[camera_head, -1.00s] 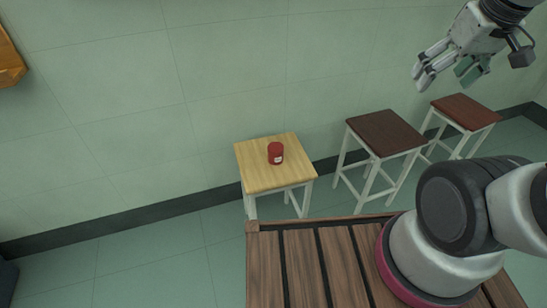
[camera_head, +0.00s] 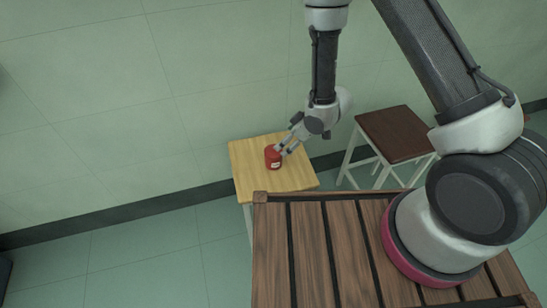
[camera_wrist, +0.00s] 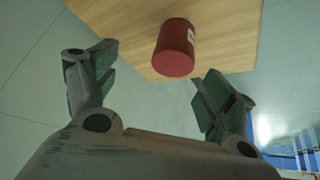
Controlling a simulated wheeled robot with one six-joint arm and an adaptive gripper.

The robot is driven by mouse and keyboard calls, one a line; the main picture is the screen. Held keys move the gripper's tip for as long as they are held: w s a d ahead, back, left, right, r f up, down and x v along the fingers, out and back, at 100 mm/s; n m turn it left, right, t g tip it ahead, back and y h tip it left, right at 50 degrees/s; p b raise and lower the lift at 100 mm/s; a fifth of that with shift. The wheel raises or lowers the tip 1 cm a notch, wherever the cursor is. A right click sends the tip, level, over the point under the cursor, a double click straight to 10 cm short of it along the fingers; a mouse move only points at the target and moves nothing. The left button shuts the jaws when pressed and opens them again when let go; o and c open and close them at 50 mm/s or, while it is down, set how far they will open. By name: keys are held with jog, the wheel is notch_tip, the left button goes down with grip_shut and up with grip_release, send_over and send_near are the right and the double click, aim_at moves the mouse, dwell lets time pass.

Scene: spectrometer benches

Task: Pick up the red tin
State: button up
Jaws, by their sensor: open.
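The red tin (camera_head: 273,157) stands upright on the light wooden stool (camera_head: 248,180). It has a white label on its side. In the wrist view the tin (camera_wrist: 174,50) lies ahead of and between the two spread fingers, nearer the right finger, with the stool top (camera_wrist: 120,32) behind it. My gripper (camera_head: 287,148) is open and empty, close to the tin from the upper right. In the wrist view the open fingers of my gripper (camera_wrist: 155,88) appear short of the tin, though in the head view the fingertips overlap its right side. I cannot tell whether they touch.
A dark brown stool (camera_head: 395,133) stands to the right of the light one, with a gap between them. The green wall (camera_head: 120,110) rises close behind the stools. The light stool's top is otherwise bare.

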aim_at(276, 152)
jog(key=x, duration=0.3)
jog(key=s+x, duration=0.1)
jog(key=x, duration=0.2)
jog(key=s+a+x, duration=0.1)
jog(key=x, duration=0.2)
jog(key=shift+w+a+f, duration=0.1)
jog(key=shift+a+f, duration=0.05)
jog(key=shift+f, duration=0.15)
jog(key=c, duration=1.2)
